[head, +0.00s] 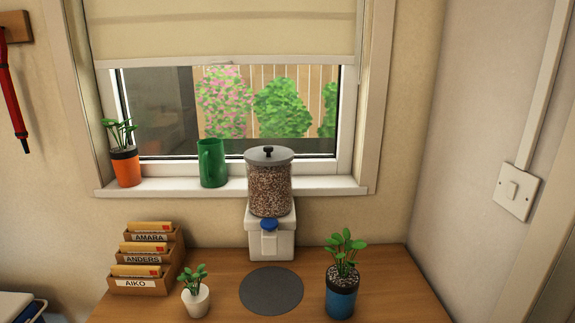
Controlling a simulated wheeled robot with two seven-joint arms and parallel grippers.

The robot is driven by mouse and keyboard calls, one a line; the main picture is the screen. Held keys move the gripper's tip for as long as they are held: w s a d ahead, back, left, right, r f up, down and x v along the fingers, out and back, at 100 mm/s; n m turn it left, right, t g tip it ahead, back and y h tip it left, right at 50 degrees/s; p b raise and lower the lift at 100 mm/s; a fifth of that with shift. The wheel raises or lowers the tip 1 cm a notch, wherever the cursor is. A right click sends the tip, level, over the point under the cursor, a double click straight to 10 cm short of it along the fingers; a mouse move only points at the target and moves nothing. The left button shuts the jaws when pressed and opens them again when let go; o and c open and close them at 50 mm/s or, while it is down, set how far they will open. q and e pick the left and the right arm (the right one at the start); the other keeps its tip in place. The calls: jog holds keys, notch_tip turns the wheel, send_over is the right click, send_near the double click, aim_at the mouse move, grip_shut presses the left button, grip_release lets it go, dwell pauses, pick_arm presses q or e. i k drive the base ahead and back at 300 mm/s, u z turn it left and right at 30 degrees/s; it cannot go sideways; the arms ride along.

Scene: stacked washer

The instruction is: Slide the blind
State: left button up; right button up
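A cream roller blind (220,28) covers the upper part of the window in the head view. The top of the blind is out of view. Neither of my grippers is in view.
The sill (330,185) holds an orange potted plant (126,168) and a green jug (212,163). A jar dispenser (270,190) stands before the window. The wooden counter (390,290) bears a letter rack (140,285), a white-potted plant (195,300), and a blue-potted plant (341,298).

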aim_at(241, 38)
jog(key=z, duration=0.3)
jog(key=k, duration=0.45)
jog(key=z, duration=0.3)
jog(key=i, duration=1.05)
jog(key=u, duration=0.2)
